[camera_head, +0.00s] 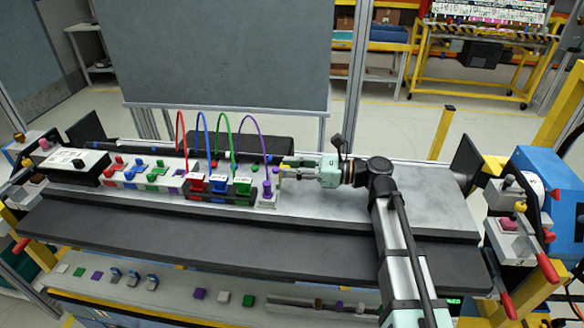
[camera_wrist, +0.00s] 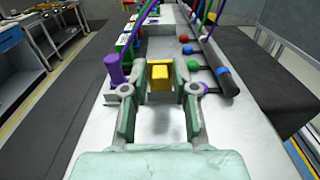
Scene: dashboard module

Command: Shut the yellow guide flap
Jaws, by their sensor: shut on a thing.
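The yellow guide flap (camera_wrist: 160,79) shows as a small yellow block between my fingertips in the wrist view. In the head view only a small yellow bit (camera_head: 285,167) shows at the tip of my gripper, at the right end of the row of connectors. My gripper (camera_wrist: 160,86) is shut on the yellow piece, with a finger on each side; it also shows in the head view (camera_head: 287,168), reaching in from the right. The fingers hide part of the flap, and its hinge and angle cannot be made out.
A purple plug (camera_head: 267,189) stands just left of my gripper; the wrist view shows it (camera_wrist: 115,72) close to the left finger. Red, blue, green and purple cables arch over the connector blocks (camera_head: 219,188). The metal bench top (camera_head: 430,190) to the right is clear.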

